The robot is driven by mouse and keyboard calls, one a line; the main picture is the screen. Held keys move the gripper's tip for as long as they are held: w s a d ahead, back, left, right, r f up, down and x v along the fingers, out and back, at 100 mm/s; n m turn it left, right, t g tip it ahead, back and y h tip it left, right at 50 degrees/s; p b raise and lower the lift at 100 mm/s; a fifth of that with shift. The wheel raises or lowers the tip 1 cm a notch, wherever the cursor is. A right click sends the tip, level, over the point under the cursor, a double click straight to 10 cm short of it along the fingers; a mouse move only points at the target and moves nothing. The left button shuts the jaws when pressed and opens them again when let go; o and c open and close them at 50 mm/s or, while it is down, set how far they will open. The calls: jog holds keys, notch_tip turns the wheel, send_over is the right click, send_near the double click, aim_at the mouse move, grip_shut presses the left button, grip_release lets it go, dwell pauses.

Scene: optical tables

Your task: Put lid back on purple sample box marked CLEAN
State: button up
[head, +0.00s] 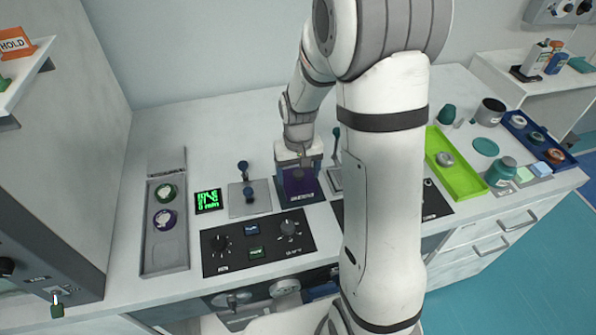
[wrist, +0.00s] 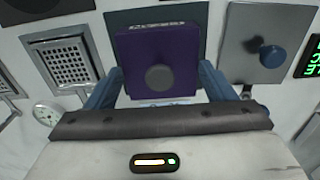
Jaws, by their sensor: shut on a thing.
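My gripper (wrist: 160,85) points down over the dark mat (wrist: 195,17) near the back of the bench. Its two blue fingers are shut on a square purple lid (wrist: 135,60) with a round grey knob in its middle. In the head view the purple shape (head: 300,184) shows right under my gripper (head: 298,166). Box and lid are hard to tell apart there, and I cannot tell whether the lid touches the box. White lettering shows along the mat's edge but is too small to read for certain.
Left of the purple shape is a plate with a blue-knobbed lever (head: 249,194) and a green display (head: 208,200). A black control panel (head: 258,243) lies in front. A grey tray (head: 150,252) stands at left, a lime tray (head: 462,186) at right.

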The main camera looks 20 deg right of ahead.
jog(key=o, duration=1)
jog(key=shift+r+p, duration=2.45)
jog(key=shift+r, duration=1.1)
grip_shut()
jog(key=shift+f, duration=0.25)
